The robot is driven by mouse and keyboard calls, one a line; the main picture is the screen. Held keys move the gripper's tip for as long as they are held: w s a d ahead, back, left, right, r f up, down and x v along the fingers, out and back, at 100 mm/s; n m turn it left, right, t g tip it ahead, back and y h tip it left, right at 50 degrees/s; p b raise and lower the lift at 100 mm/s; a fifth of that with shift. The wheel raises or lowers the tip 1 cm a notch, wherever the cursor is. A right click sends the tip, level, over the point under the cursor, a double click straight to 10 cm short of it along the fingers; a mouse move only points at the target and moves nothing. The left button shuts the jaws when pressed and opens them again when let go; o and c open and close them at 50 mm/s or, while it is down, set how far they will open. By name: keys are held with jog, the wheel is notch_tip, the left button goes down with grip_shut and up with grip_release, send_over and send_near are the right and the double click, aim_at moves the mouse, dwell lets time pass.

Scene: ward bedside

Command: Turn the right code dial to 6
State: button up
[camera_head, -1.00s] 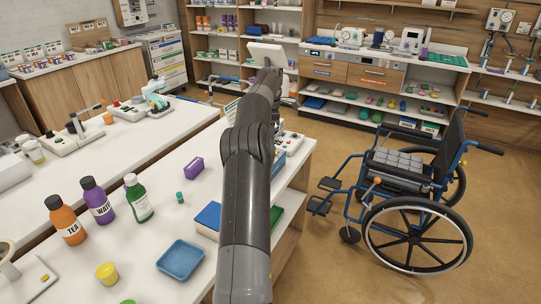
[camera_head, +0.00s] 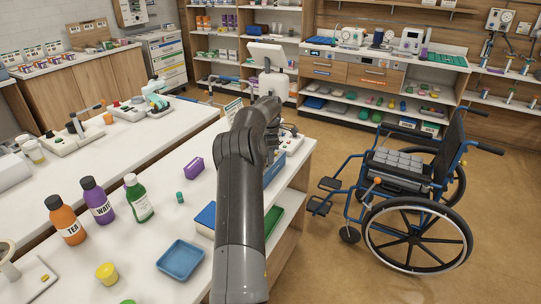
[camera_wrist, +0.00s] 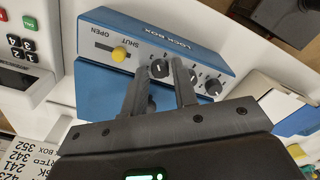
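The blue lock box (camera_wrist: 110,92) with a pale blue panel is in the wrist view, its lettering upside down. Three dark dials stand in a row on the panel. The dial nearest the yellow knob, the right dial (camera_wrist: 160,69), lies between the fingertips of my gripper (camera_wrist: 160,72). The fingers are apart, one on each side, with gaps seen; contact cannot be told. The middle dial (camera_wrist: 191,76) and the left dial (camera_wrist: 213,87) are beyond the right-hand finger. The dial numbers are too small to read. In the head view my arm hides the gripper and most of the box (camera_head: 274,169).
The yellow knob (camera_wrist: 120,54) sits in the SHUT/OPEN slot close to the left-hand finger. A keypad device (camera_wrist: 28,55) stands at the left, a number sheet (camera_wrist: 35,160) below it. Bottles, a blue tray (camera_head: 181,260) and a purple box (camera_head: 193,166) are on the table.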

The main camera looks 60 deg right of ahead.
grip_shut()
jog(key=shift+m, duration=0.3)
